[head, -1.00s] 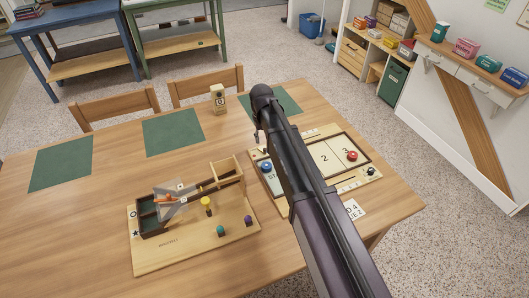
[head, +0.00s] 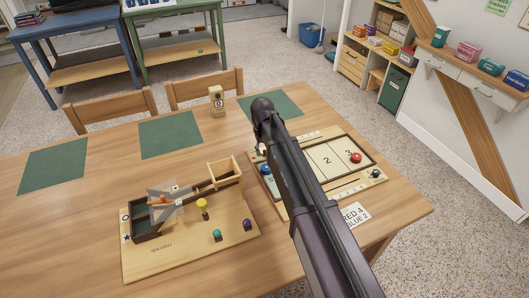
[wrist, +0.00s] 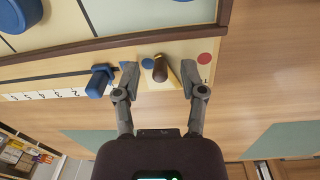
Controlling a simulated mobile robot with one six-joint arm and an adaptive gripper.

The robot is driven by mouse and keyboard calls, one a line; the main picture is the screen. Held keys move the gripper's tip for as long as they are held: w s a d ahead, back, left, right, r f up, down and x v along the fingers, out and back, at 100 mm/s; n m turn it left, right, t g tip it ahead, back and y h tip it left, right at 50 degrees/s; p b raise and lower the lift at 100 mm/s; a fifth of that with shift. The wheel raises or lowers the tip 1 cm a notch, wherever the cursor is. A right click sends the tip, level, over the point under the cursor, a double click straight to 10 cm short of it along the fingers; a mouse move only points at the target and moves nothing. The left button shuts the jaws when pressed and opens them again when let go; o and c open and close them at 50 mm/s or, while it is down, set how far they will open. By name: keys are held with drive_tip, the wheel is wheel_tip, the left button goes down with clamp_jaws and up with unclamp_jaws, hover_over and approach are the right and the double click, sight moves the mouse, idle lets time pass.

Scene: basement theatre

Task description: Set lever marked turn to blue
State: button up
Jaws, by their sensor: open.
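In the wrist view, a small lever with a dark brown knob (wrist: 160,70) stands on the game board's pale edge strip. A blue dot (wrist: 147,63) lies just left of the knob and a red dot (wrist: 205,58) lies farther right. My gripper (wrist: 160,76) is open, with one finger on each side of the knob. I cannot tell whether either finger touches it. The left finger is near the blue dot and the right finger is below the red dot. The lever's marking is too small to read. In the head view my arm hides most of the gripper and lever.
A blue peg (wrist: 98,80) stands on the number track just left of my gripper. The board (head: 325,190) carries a red puck (head: 355,157) and a blue puck (head: 265,169). A wooden marble toy (head: 180,262) stands left of it. Green mats (head: 170,135) lie along the far side.

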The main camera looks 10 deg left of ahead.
clamp_jaws()
idle(0.4)
drive_tip(key=shift+w+d+n, duration=0.15)
drive_tip(key=shift+w+n, duration=0.1)
drive_tip(key=shift+n, duration=0.65)
unclamp_jaws()
drive_tip(key=shift+s+m, duration=0.1)
drive_tip(key=shift+m, duration=0.2)
